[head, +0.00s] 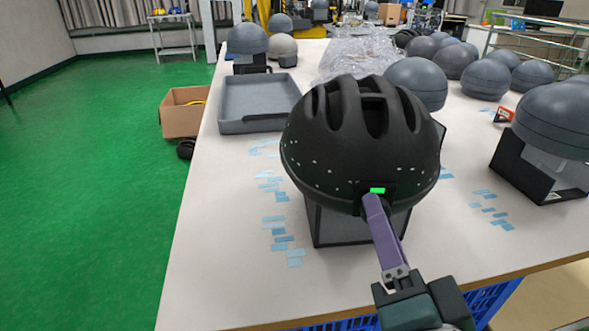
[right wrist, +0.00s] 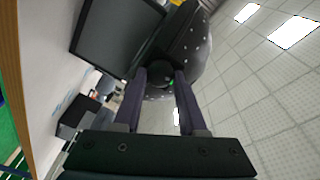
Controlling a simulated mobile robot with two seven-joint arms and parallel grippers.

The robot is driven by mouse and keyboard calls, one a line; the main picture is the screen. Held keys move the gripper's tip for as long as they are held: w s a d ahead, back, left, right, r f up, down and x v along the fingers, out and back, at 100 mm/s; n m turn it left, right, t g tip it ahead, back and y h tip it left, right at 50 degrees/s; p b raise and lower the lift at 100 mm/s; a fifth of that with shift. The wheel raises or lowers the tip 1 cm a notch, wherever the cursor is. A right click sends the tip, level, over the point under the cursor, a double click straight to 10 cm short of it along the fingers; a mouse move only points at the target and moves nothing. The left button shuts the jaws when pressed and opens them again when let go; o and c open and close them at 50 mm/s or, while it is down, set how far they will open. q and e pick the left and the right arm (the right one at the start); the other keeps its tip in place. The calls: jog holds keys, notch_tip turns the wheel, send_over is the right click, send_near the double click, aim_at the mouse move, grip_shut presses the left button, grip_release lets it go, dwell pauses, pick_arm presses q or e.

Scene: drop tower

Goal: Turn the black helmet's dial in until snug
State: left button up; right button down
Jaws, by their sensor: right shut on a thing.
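The black vented helmet (head: 350,130) sits upright on a dark box-shaped stand (head: 335,225) near the table's front edge. A small green mark (head: 377,190) shows low on its near side. My right gripper (head: 374,203) reaches up from below with its purple fingers at the rim under this mark. In the right wrist view, the gripper (right wrist: 160,78) has its fingers on either side of the round dark dial (right wrist: 160,72) and is shut on it. In the head view the dial is mostly hidden behind the fingers. My left gripper is not in view.
A grey tray (head: 232,122) lies behind and left of the helmet. Several grey domes, one on a black stand (head: 520,165), stand to the right and back. Clear plastic wrap (head: 360,50) lies behind. Blue paper strips (head: 280,240) lie on the white table.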

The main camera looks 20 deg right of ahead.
jog(key=m, duration=0.3)
jog(key=shift+f+b, duration=0.1)
jog(key=shift+b, duration=0.25)
dwell(0.4)
jog(key=shift+c, duration=2.2)
grip_release()
